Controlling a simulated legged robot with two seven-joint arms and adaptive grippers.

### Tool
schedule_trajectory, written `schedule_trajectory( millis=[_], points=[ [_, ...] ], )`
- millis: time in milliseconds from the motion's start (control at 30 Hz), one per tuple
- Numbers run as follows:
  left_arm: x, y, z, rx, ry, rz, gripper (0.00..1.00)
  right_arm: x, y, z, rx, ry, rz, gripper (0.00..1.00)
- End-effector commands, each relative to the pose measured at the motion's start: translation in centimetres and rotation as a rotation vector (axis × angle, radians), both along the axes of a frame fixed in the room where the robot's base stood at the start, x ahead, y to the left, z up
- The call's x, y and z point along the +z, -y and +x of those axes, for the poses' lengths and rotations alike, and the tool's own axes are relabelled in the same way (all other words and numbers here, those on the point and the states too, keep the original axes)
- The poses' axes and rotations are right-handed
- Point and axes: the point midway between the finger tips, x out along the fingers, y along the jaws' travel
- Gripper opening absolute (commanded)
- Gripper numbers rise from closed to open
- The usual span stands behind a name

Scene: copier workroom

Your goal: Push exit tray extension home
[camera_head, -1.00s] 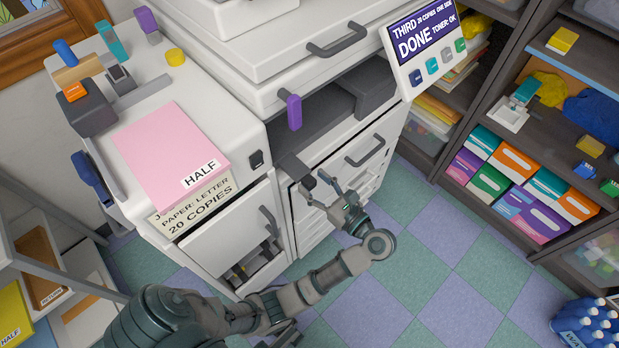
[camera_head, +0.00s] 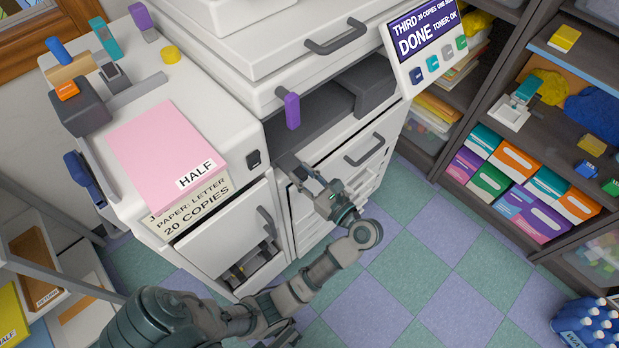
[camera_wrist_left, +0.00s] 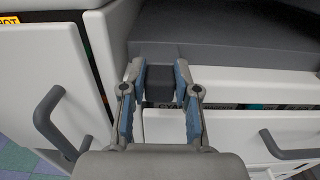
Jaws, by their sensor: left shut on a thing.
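The exit tray (camera_head: 290,140) is a dark grey recess in the front of the white copier. Its extension (camera_head: 287,161) is a small dark grey block sticking out at the tray's front edge, and it also shows in the left wrist view (camera_wrist_left: 160,86). My left gripper (camera_head: 306,177) is at the front of the extension. In the left wrist view its two blue-padded fingers (camera_wrist_left: 160,96) stand on either side of the block, shut on it. The fingers hide parts of the block's sides. My right gripper is not in view.
A purple lever (camera_head: 292,110) hangs above the tray. Shelves (camera_head: 480,130) stand at the right. The checkered floor (camera_head: 430,250) in front is clear.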

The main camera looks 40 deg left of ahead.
Motion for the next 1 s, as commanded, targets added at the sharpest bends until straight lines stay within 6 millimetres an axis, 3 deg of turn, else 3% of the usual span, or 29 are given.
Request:
schedule_trajectory(
  millis=[100, 133, 233, 633, 1000],
  points=[
    [0.2, 0.0, 0.1, -0.004, 0.002, 0.004, 0.00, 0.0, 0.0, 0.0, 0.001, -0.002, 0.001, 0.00],
    [0.2, 0.0, 0.1, -0.004, 0.002, 0.004, 0.33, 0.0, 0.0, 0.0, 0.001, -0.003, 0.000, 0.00],
    [0.2, 0.0, 0.1, -0.004, 0.003, 0.004, 0.56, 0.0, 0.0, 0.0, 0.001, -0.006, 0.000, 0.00],
    [0.1, 0.8, 0.0, -0.003, 0.001, 0.000, 0.56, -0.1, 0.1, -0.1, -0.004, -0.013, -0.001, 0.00],
    [0.0, 8.5, -0.5, -0.005, -0.001, 0.000, 0.56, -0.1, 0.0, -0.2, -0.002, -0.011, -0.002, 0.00]
  ],
)
